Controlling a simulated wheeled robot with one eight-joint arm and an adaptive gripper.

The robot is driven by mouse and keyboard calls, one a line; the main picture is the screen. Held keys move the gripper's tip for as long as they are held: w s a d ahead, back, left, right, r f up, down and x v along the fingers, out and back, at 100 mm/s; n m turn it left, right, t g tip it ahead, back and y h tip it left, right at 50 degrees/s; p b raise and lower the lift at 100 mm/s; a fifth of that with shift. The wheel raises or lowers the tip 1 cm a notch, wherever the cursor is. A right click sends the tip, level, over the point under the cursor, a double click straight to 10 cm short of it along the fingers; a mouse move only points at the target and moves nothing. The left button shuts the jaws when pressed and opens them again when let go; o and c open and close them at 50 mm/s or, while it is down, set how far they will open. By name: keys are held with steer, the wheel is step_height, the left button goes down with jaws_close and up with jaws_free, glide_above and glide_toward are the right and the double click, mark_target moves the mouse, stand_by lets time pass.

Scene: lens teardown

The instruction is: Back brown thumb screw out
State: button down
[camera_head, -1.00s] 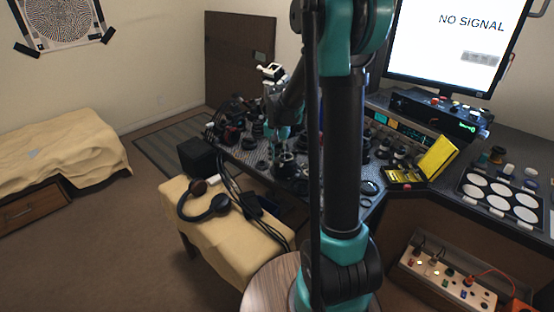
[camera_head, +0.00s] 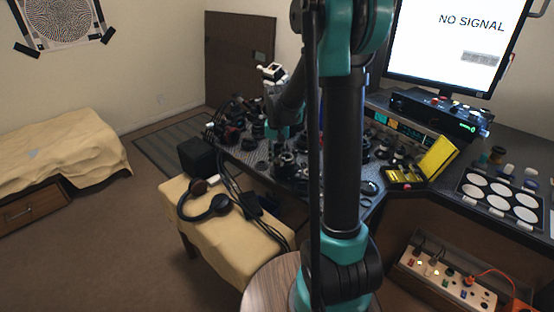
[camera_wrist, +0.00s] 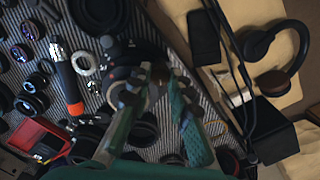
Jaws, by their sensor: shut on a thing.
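In the wrist view my gripper (camera_wrist: 160,76) has its two fingers converging over a dark round lens part with a pale ring (camera_wrist: 122,98). A small brownish piece, apparently the brown thumb screw (camera_wrist: 159,70), shows between the fingertips. The fingers cover most of it, so its thread and seat are hidden. In the head view my gripper (camera_head: 282,132) is over the left part of the bench, and its fingertips are too small to make out.
The striped bench mat (camera_wrist: 70,25) is crowded with lens parts. An orange-tipped tool (camera_wrist: 66,82) and a red box (camera_wrist: 38,137) lie left in the wrist view. Headphones (camera_head: 204,206) lie on the cloth-covered bench (camera_head: 235,243). A yellow case (camera_head: 437,158) stands open at right.

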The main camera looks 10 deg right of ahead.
mark_target(277, 162)
steer(key=c, duration=1.4)
jaws_free()
steer(key=shift+o, duration=0.2)
step_height(277, 162, up, 12)
